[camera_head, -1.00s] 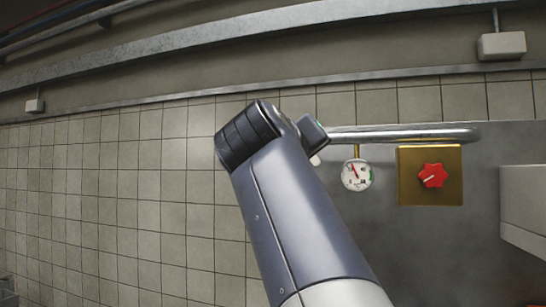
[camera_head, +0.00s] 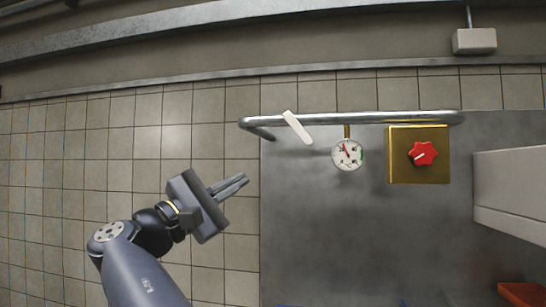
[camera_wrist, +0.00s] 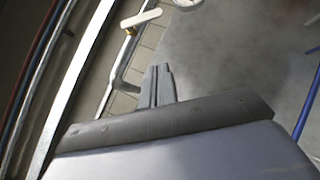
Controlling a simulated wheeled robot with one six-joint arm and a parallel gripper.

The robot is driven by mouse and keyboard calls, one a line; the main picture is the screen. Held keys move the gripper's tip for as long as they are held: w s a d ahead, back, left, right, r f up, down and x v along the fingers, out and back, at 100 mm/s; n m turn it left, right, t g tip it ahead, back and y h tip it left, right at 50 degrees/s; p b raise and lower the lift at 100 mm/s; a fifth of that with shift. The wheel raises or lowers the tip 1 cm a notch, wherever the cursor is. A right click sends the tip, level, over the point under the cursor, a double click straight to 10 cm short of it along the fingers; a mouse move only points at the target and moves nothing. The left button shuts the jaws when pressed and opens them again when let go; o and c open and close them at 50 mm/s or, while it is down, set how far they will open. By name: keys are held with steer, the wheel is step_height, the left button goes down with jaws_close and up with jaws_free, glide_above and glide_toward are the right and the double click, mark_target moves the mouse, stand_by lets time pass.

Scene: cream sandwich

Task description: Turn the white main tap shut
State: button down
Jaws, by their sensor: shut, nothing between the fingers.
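The white main tap is a flat white lever (camera_head: 298,127) on the metal pipe (camera_head: 360,118) along the wall. In the head view it lies tilted across the pipe, its upper end to the left and its lower end to the right. It also shows at the top of the wrist view (camera_wrist: 141,19). My gripper (camera_head: 243,181) is left of and below the lever in the head view, apart from it. Its fingers are together and empty, pointing right. In the wrist view the fingers (camera_wrist: 160,75) point up towards the pipe, with the lever beyond them.
A round dial gauge (camera_head: 347,155) hangs below the pipe. Right of it is a brass box (camera_head: 419,175) with a red knob (camera_head: 422,154). A pale box-shaped fixture (camera_head: 510,190) stands at the right. The grey panel (camera_head: 330,230) below the gauge is clear.

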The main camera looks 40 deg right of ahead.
steer(key=p, duration=0.4)
glide_toward(298, 129)
steer(key=w+d+f, duration=0.2)
steer(key=w+d, duration=0.1)
steer(key=d, duration=0.1)
steer(key=s+d+r, duration=0.1)
steer(key=s+d+r+p, duration=0.1)
steer(key=shift+s+d+r, duration=0.1)
steer(key=shift+s+d, duration=0.05)
steer(key=shift+d, duration=0.25)
steer(key=shift+s+n, duration=0.1)
steer(key=shift+n, duration=0.2)
steer(key=shift+s+d+n+t+h+b, duration=0.1)
steer(key=shift+n+t+h+b, duration=0.2)
steer(key=shift+n+t+h, duration=0.3)
